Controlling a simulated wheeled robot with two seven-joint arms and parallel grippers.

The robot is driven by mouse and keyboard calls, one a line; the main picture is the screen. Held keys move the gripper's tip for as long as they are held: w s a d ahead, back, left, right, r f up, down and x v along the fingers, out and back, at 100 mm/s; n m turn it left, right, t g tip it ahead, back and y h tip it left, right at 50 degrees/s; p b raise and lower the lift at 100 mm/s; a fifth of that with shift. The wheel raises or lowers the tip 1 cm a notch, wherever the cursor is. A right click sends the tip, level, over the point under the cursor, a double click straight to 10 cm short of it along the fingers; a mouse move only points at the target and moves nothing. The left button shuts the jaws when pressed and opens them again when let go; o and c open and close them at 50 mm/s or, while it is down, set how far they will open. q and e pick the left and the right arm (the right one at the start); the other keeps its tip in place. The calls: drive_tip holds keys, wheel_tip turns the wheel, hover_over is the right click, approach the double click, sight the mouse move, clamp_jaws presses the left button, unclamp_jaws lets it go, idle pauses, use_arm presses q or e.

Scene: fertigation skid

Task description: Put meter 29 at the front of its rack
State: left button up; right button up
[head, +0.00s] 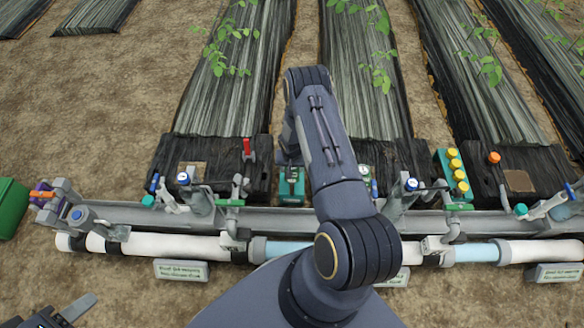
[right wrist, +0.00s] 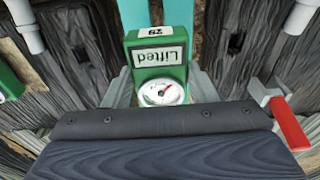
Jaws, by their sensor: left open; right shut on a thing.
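Meter 29 (right wrist: 158,55) is a green block with a white dial, a "29" tag and a "Lifted" label that reads upside down in the right wrist view. My right gripper (right wrist: 163,88) is shut on it, with grey fingers at both sides of the dial. Two teal strips (right wrist: 138,14) run beyond the meter; I cannot tell whether they belong to its rack or whether the meter touches them. In the head view a teal-green block (head: 291,190) shows beside my right arm, which hides much of this area. My left gripper (head: 62,314) is open and empty at the bottom left.
A grey rail and white pipe (head: 160,244) with valves and gauges cross the front. A green block with yellow caps (head: 455,172) stands at right. A red-handled part (right wrist: 290,122) is close to the right gripper. A green bin (head: 12,205) is at far left.

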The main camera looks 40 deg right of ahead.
drive_tip(key=shift+f, duration=0.5)
drive_tip(key=shift+b, duration=0.45)
drive_tip(key=shift+f, duration=0.15)
drive_tip(key=shift+f+b, duration=1.9)
drive_tip(key=shift+b, duration=0.15)
drive_tip(key=o, duration=1.1)
drive_tip(key=shift+r, duration=0.1)
drive_tip(key=shift+r+p, duration=2.45)
drive_tip(key=shift+r, duration=1.5)
